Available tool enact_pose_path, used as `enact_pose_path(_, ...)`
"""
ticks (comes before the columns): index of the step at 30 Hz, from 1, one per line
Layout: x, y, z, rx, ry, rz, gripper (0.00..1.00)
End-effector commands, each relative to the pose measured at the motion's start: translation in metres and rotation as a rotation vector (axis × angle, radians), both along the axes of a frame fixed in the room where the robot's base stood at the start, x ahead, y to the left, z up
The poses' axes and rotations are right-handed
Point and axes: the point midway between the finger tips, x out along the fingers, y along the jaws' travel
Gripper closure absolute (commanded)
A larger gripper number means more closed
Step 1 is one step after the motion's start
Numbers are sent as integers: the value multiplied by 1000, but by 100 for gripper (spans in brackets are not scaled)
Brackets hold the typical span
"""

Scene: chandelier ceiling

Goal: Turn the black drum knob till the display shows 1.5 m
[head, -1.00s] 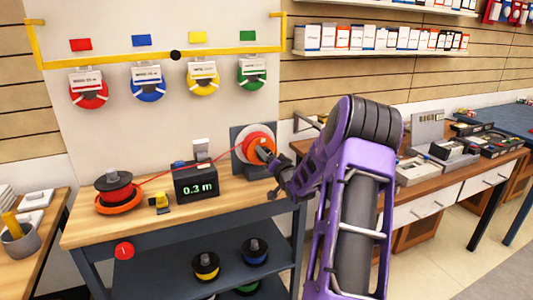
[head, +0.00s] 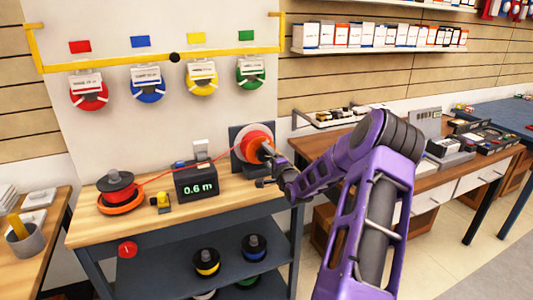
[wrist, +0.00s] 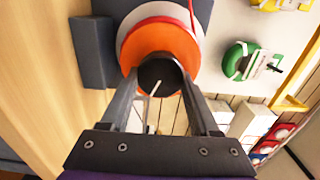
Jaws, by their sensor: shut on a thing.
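The black drum knob (wrist: 160,76) sits at the centre of the orange drum (wrist: 166,45), which stands upright on the bench. My gripper (wrist: 158,92) is shut on the knob, one finger on each side, in the wrist view. In the head view my gripper (head: 269,160) reaches the drum (head: 258,139) from the right and hides most of the knob. The display (head: 196,182) is a black box with green digits reading 0.6 m. A red wire (head: 228,155) runs from the red spool (head: 117,187) on the left, past the display, to the drum.
Colored spools (head: 207,262) sit on the shelf below. A second bench (head: 330,150) with devices stands at the right.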

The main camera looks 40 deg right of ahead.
Motion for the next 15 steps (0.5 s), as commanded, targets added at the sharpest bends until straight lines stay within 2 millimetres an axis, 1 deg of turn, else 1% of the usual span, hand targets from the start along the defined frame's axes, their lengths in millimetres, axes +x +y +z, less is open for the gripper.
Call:
enact_pose_path(6, -1, -1, -1, 154, -36, -1, 93)
enact_pose_path(15, 0, 0, -2, 276, -66, 0, 93)
